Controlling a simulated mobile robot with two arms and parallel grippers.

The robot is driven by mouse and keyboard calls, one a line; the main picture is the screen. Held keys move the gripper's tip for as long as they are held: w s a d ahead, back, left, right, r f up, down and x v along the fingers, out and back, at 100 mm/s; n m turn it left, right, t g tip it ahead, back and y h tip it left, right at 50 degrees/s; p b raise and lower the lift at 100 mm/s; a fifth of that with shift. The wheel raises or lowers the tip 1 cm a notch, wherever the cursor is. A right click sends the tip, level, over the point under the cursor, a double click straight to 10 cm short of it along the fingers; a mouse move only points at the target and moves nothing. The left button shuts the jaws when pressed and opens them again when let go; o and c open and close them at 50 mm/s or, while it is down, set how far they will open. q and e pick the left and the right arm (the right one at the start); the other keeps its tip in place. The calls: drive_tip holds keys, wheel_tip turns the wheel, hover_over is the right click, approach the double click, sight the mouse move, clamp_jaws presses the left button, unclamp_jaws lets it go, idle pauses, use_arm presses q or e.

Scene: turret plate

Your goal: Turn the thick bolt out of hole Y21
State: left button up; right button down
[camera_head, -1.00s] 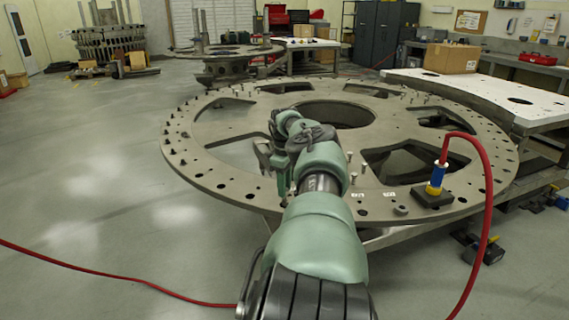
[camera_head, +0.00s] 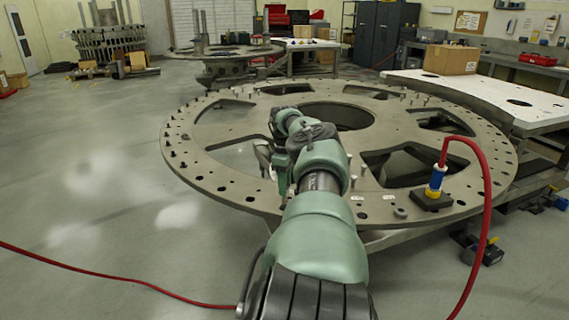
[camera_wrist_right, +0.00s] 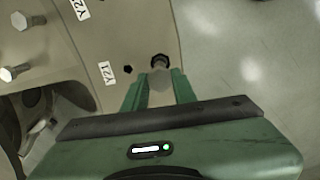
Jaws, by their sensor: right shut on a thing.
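My right gripper (camera_head: 268,162) is over the near left rim of the large turret plate (camera_head: 235,190). In the right wrist view the fingers (camera_wrist_right: 160,82) stand either side of a pale, blurred bolt (camera_wrist_right: 161,88), shut on it. A dark round hole or bolt head (camera_wrist_right: 160,61) shows just beyond the fingertips; I cannot tell which. The label Y21 (camera_wrist_right: 107,73) lies to the left, with a small dark hole (camera_wrist_right: 128,69) between it and the fingers. How far the bolt sits in its hole is hidden. My left gripper is not in view.
Silver hex bolts (camera_wrist_right: 14,73) stand on the plate at left in the wrist view. A blue and yellow tool (camera_head: 436,182) with a red hose (camera_head: 487,200) stands on the plate's right side. A white table (camera_head: 490,92) is behind. The floor at left is mostly clear.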

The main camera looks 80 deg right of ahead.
drive_tip(key=shift+r+p, duration=2)
drive_tip(key=shift+r, duration=0.65)
drive_tip(key=shift+f, duration=0.1)
